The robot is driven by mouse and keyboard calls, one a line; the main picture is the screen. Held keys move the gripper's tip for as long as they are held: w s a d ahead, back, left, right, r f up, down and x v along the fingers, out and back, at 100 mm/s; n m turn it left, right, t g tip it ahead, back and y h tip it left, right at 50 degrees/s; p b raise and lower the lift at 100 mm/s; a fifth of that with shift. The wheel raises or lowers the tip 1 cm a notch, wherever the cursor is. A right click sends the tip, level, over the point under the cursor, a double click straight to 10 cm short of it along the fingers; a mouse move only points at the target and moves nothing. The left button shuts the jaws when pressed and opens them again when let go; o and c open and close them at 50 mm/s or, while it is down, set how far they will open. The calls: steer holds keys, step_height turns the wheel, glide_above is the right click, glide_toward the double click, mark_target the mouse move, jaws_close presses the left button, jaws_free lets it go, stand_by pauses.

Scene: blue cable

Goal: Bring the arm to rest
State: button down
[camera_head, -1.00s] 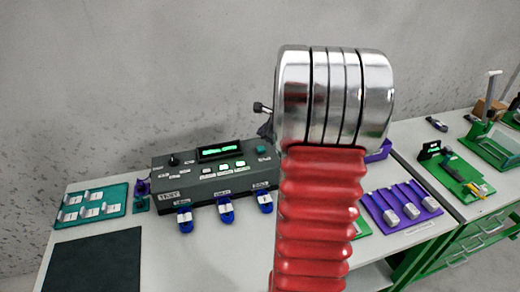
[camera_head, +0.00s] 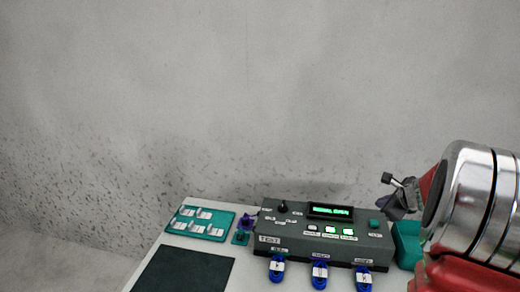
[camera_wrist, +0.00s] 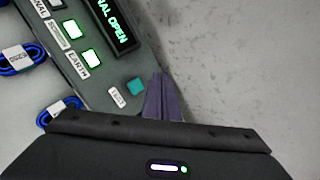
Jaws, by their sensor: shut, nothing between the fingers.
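My arm, with a red bellows sleeve and polished metal rings, fills the lower right of the head view. My gripper (camera_wrist: 163,97) shows in the wrist view as two purple-grey fingers pressed together, empty. It appears over or beside the end of the grey test box, near its teal button (camera_wrist: 136,87); I cannot tell the height. In the head view only a grey part of the gripper end shows, left of the metal rings, and its fingertips are not clear.
The grey test box (camera_head: 290,239) has a lit green screen (camera_head: 331,211) and lit buttons. Blue cable coils (camera_head: 320,275) with white labels lie along its front. A teal tray (camera_head: 203,222) and a dark mat (camera_head: 185,272) are at left. A plain wall (camera_head: 200,90) stands behind.

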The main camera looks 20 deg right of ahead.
steer(key=s+a+f+n, duration=0.1)
steer(key=s+a+f+n+y, duration=0.1)
steer(key=a+n, duration=0.1)
steer(key=a+f+n+g, duration=0.1)
steer(key=n, duration=0.1)
steer(key=shift+s+a+f+y, duration=0.1)
steer(key=shift+s+a+y, duration=0.2)
steer(key=shift+s, duration=0.1)
steer(key=s+a+r+n, duration=0.3)
steer(key=s+a+n, duration=0.2)
steer(key=a, duration=0.8)
steer(key=s+a+r+n+g, duration=0.1)
steer(key=s+a+r+n, duration=0.3)
steer(key=a+n, duration=0.8)
steer(key=s+a+r+n+g+y, duration=0.1)
steer(key=s+a+r+n, duration=0.2)
steer(key=s+a+n, duration=0.5)
steer(key=a, duration=0.5)
steer(key=shift+s+a+r, duration=0.15)
steer(key=shift+a+r, duration=0.05)
steer(key=shift+a, duration=0.1)
steer(key=shift+d, duration=0.1)
